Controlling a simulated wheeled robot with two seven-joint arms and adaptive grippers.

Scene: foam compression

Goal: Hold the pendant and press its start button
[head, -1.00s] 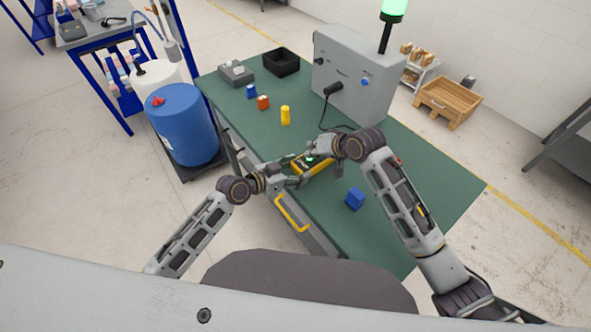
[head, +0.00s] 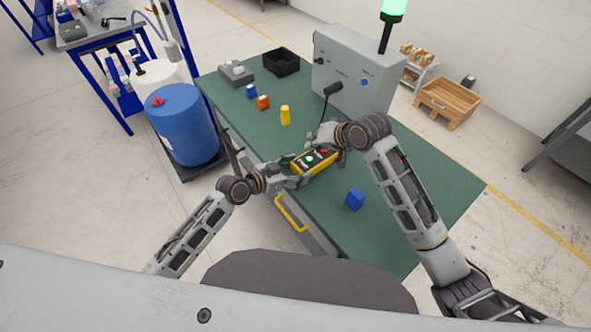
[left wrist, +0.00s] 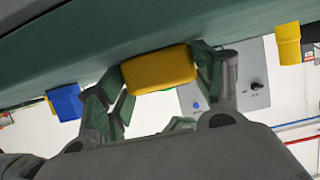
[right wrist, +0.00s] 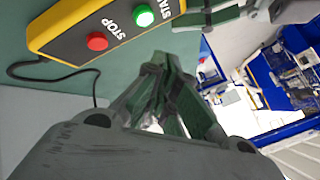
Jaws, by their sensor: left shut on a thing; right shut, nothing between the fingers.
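The yellow pendant (head: 315,163) has a black face with a green START button (right wrist: 143,15) and a red STOP button (right wrist: 97,41). My left gripper (head: 293,171) is shut on its near end; the yellow end (left wrist: 160,68) shows between the fingers in the left wrist view. The pendant is held over the green table (head: 412,203). My right gripper (head: 325,141) is shut and empty, just beyond the pendant. In the right wrist view its closed fingertips (right wrist: 163,62) appear apart from the START button.
A grey control box (head: 350,75) with a lit green lamp (head: 394,8) stands at the back of the table. A black cable (right wrist: 50,75) runs by the pendant. Blue (head: 355,199), yellow (head: 285,115) and orange (head: 263,102) pieces lie around. The table's right part is mostly clear.

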